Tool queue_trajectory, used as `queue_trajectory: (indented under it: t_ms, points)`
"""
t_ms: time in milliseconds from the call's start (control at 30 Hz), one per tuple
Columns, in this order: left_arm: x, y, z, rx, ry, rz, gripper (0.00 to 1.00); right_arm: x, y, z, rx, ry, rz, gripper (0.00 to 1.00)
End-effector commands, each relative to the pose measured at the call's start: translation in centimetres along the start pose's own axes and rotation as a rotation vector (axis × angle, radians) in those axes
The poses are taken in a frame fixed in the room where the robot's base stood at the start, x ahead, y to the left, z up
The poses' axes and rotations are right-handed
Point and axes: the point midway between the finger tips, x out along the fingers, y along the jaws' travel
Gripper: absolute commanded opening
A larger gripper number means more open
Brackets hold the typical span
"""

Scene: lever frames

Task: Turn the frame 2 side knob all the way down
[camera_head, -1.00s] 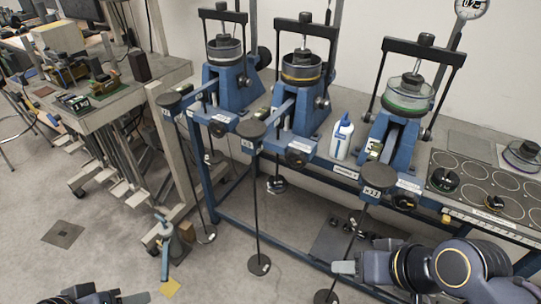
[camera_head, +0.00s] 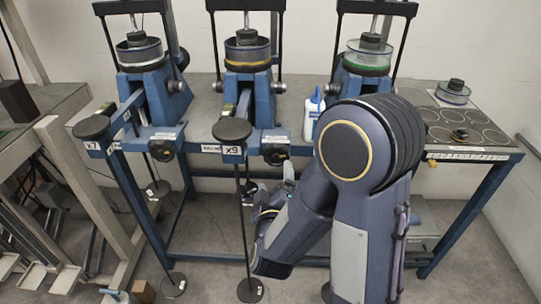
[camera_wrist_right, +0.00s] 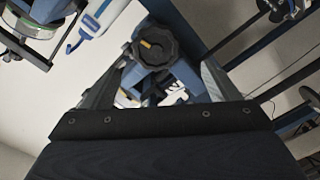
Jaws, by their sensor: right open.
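The middle blue lever frame (camera_head: 252,95) stands on the bench, with a yellow-ringed round pan on top. Its black side knob (camera_head: 275,153) sits at its front right, beside the round black weight marked x9 (camera_head: 232,131). My right gripper (camera_head: 284,178) is just below that knob, partly hidden by my own arm. In the right wrist view, the ridged knob (camera_wrist_right: 155,46) with a yellow mark lies between the two open fingers (camera_wrist_right: 165,62). I cannot tell whether either finger touches it. My left gripper is out of view.
The left lever frame (camera_head: 152,90) and the right lever frame (camera_head: 352,78) flank the middle one. A white and blue bottle (camera_head: 313,112) stands just right of the middle frame. Thin hanging rods (camera_head: 245,225) run down in front of the bench.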

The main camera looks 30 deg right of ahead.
Motion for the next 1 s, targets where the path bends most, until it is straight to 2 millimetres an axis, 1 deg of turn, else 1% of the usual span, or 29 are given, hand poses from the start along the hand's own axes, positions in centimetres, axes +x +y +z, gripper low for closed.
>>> queue_trajectory:
  t_ms: [133,267,800,867,1000]
  points:
    - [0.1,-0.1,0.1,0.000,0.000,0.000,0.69,0.4,0.2,0.0,-0.039,0.005,0.037,0.82]
    - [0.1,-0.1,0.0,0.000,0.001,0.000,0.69,1.8,0.4,0.0,-0.036,0.004,0.038,0.82]
    - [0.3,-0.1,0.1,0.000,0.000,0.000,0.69,9.9,0.6,0.0,-0.035,0.005,0.036,0.82]
    - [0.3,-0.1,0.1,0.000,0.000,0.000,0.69,9.6,0.6,-0.1,-0.035,0.007,0.032,0.74]
    - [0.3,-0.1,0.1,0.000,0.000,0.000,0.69,9.6,0.5,-0.1,-0.034,0.007,0.032,0.56]
